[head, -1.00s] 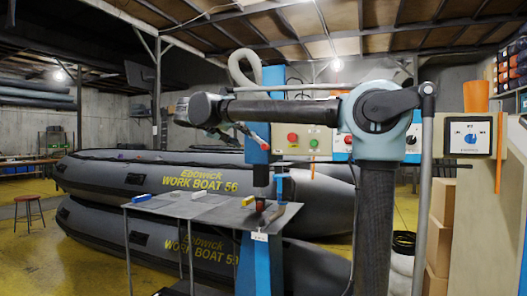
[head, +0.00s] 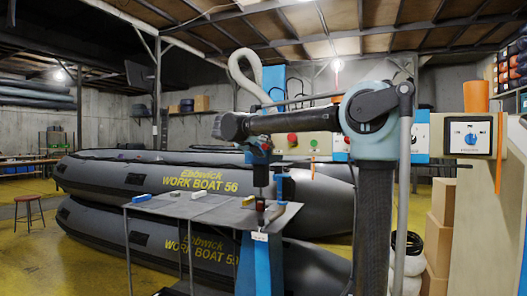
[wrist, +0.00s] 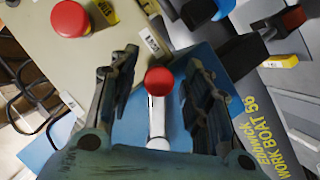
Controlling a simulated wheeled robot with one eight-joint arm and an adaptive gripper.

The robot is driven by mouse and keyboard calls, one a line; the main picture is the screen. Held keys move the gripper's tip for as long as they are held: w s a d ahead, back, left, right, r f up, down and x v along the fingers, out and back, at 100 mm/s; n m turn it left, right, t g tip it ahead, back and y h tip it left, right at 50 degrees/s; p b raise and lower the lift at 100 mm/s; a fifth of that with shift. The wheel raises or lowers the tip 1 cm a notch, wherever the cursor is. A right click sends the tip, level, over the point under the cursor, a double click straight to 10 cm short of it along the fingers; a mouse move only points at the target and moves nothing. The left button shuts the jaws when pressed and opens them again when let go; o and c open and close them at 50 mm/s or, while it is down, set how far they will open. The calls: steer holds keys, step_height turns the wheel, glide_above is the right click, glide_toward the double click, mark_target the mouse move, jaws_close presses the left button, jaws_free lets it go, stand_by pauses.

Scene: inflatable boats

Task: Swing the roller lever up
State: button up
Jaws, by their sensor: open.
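The roller lever is a pale metal rod (wrist: 157,120) with a red ball knob (wrist: 159,80) on its end, in the wrist view against a blue machine surface (wrist: 130,132). My gripper (wrist: 162,62) is open, with one finger on each side of the lever; the knob sits between them. I see a gap on both sides, and no finger clearly touches it.
A panel with a red button (head: 292,138) stands just right of my gripper; the button also shows in the wrist view (wrist: 70,18). A grey bench (head: 215,212) with small blocks is below. Grey inflatable boats (head: 130,178) lie behind. A control box (head: 468,137) is at right.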

steer(key=shift+w+d+f, duration=0.1)
steer(key=shift+w+d, duration=0.1)
jaws_close()
